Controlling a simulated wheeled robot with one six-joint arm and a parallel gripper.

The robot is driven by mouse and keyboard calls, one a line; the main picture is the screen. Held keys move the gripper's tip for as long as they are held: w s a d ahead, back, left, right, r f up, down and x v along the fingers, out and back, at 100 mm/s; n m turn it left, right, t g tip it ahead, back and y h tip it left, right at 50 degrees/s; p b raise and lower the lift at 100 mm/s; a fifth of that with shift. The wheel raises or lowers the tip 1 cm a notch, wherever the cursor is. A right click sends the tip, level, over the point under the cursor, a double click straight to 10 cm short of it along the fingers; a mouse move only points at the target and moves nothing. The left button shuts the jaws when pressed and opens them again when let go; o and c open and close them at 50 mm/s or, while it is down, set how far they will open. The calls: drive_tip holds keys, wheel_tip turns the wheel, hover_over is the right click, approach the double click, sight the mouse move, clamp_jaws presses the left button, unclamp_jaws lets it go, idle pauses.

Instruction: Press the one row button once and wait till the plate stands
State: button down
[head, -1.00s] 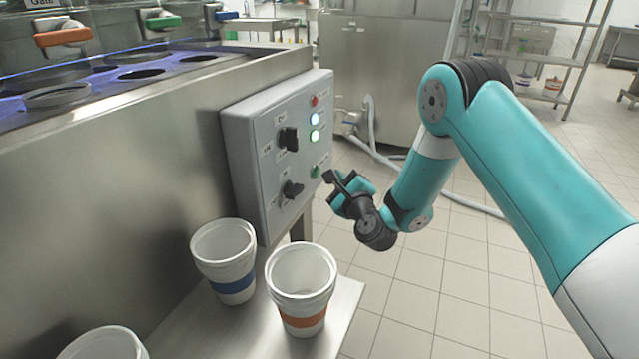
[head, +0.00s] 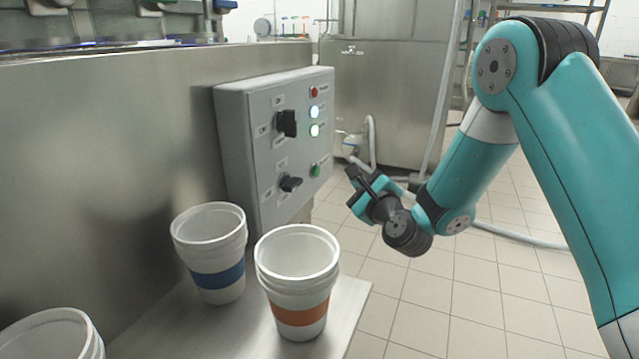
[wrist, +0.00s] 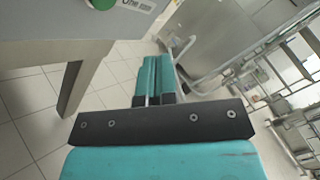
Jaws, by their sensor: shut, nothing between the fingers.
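The green row button (head: 315,170) sits low on the right side of the grey control panel (head: 231,150). In the wrist view the button (wrist: 102,3) is cut off by the top edge, beside a label (wrist: 140,5) reading "One". My gripper (head: 353,178) is to the right of the button, apart from it. Its two teal fingers (wrist: 155,78) are together and empty, pointing past the panel's edge. The plate (head: 110,45) shows only as a thin edge at the upper left, so I cannot tell whether it moves.
The panel also has a red button (head: 314,92), two lit white lamps (head: 314,112) and two black knobs (head: 287,123). Stacked cups with a blue band (head: 218,280) and an orange band (head: 300,312) stand on a steel shelf (head: 345,300) below.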

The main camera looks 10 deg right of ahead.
drive_tip(key=shift+d, duration=0.1)
drive_tip(key=s+d+f+n+g, duration=0.1)
drive_tip(key=s+n+g, duration=0.6)
drive_tip(key=s+n, duration=0.45)
drive_tip(key=s+d+f+n+g, duration=0.1)
drive_tip(key=s+d+n+g, duration=0.1)
drive_tip(key=s+n+g, duration=0.7)
drive_tip(key=s+a+r+n+g, duration=0.1)
drive_tip(key=s+a+r+n, duration=0.2)
drive_tip(key=s+a+n, duration=0.2)
drive_tip(key=s+a+r+n+g+y, duration=0.1)
drive_tip(key=s+a+r+n, duration=0.2)
drive_tip(key=s, duration=0.8)
drive_tip(key=a+n, duration=0.2)
drive_tip(key=n, duration=0.1)
drive_tip(key=shift+s+r+g+y, duration=0.3)
drive_tip(key=shift+s+r, duration=0.1)
